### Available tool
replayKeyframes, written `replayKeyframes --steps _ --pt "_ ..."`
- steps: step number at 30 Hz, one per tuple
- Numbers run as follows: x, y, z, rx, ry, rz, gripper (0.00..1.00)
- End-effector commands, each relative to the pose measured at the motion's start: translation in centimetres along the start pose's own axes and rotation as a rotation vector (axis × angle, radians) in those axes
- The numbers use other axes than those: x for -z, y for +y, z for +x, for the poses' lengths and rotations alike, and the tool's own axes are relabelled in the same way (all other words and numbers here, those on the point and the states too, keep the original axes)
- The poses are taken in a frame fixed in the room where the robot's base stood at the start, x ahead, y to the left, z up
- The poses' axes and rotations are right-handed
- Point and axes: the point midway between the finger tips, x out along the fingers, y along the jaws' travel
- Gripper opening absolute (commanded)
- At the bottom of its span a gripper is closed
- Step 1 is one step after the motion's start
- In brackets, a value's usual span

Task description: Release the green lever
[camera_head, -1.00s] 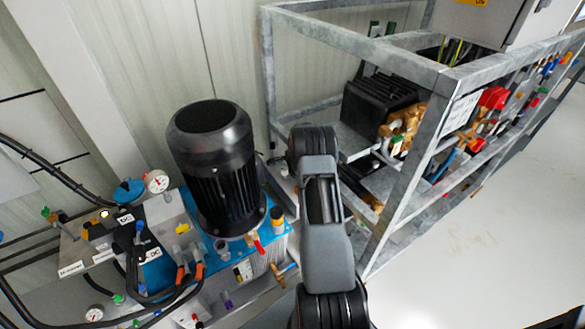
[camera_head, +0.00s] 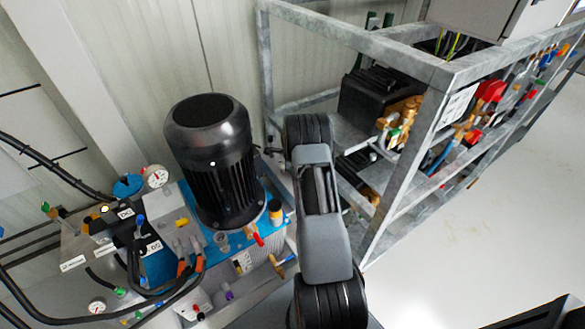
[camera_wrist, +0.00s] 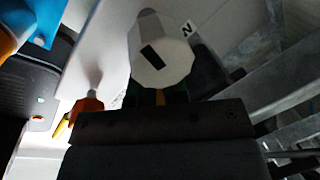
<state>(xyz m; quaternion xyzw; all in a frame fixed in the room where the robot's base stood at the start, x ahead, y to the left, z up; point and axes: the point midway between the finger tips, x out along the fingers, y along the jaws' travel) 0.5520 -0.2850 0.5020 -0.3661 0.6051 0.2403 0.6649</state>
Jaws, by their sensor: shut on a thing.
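My gripper (camera_wrist: 163,120) shows as a dark bar across the lower middle of the wrist camera view. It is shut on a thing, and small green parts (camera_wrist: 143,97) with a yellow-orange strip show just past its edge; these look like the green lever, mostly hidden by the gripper. A pale grey round knob (camera_wrist: 160,60) with a black slot is right beyond it, with a tag marked "N" (camera_wrist: 187,30) beside it. In the head view my arm hides the gripper and this lever.
A black motor (camera_head: 211,150) stands on a blue base left of my arm, with hoses and gauges further left. A galvanised frame (camera_head: 400,60) with pumps and valves is to the right. An orange-handled part (camera_wrist: 85,110) is left of the gripper. Pale floor (camera_head: 480,230) at the right is clear.

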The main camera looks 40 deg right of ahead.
Motion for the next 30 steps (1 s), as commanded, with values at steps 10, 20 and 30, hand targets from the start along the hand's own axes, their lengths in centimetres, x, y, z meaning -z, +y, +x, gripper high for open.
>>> replayKeyframes --steps 10,20,30 --pt "0.0 0.0 0.0 -0.002 0.0 0.005 0.0" --pt "0.0 0.0 0.0 -0.001 0.0 0.004 0.4" --pt "0.0 0.0 -1.1 0.0 0.0 0.003 0.4"
